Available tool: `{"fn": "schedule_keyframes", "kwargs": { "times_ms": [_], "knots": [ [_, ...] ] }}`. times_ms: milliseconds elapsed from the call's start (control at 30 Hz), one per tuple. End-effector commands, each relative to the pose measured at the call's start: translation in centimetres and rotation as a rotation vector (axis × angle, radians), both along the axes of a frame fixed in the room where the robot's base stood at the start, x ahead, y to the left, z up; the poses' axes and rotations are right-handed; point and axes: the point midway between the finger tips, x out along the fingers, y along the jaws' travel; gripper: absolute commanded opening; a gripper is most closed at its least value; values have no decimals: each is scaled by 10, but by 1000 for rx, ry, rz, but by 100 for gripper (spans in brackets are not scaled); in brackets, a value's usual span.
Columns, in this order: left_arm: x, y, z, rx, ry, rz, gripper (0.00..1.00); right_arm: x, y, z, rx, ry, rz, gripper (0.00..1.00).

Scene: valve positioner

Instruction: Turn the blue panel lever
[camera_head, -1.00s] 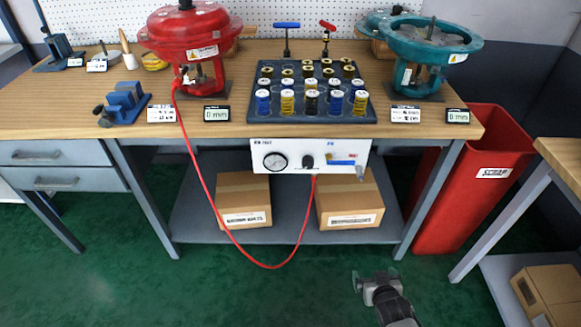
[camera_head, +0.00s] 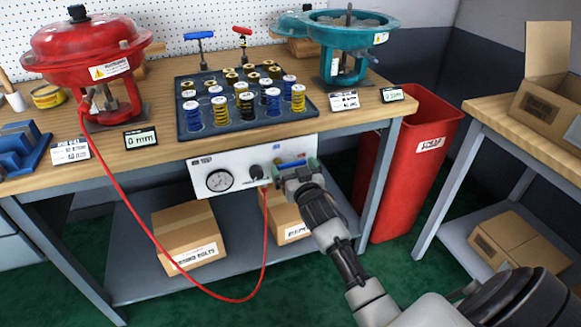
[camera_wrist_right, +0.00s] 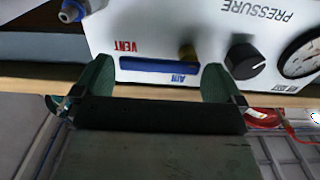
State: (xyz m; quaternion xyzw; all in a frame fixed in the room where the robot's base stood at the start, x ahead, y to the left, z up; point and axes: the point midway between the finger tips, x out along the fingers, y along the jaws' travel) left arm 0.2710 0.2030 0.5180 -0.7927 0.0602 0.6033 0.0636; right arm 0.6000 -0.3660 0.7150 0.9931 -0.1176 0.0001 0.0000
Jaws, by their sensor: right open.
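The blue panel lever (camera_head: 291,163) lies level across the right part of the white test panel (camera_head: 205,169) under the bench top. In the right wrist view the lever (camera_wrist_right: 158,65) appears as a blue bar between the words VENT and AIR, with a brass pivot at its right end. My right gripper (camera_head: 296,170) is open in front of the panel. In the wrist view its two green fingers (camera_wrist_right: 158,75) stand wide apart, one beyond each end of the lever. I cannot tell whether they touch it. My left gripper is out of view.
A black pressure knob (camera_wrist_right: 244,60) and a gauge (camera_head: 219,181) sit beside the lever. A red hose (camera_head: 166,249) loops below the panel. The bench (camera_head: 160,152) carries a red actuator (camera_head: 85,50), a teal actuator (camera_head: 340,42) and a spring tray (camera_head: 250,128). A red bin (camera_head: 402,165) stands right.

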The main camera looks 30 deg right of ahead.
Motion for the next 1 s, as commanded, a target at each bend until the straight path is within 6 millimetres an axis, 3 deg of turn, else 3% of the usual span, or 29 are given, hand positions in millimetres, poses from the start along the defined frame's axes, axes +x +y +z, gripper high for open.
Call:
{"fn": "schedule_keyframes", "kwargs": {
  "times_ms": [200, 500, 833, 1000],
  "knots": [
    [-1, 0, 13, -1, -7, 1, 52, 20, -5, -1, 0, 0, 0, 100],
    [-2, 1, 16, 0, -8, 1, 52, 22, -5, 0, 0, 1, 0, 100],
    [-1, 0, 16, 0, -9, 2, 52, 21, -5, -1, 0, 1, 0, 51],
    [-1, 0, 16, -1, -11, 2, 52, 21, -5, 0, -5, 2, 0, 48]
  ]
}}
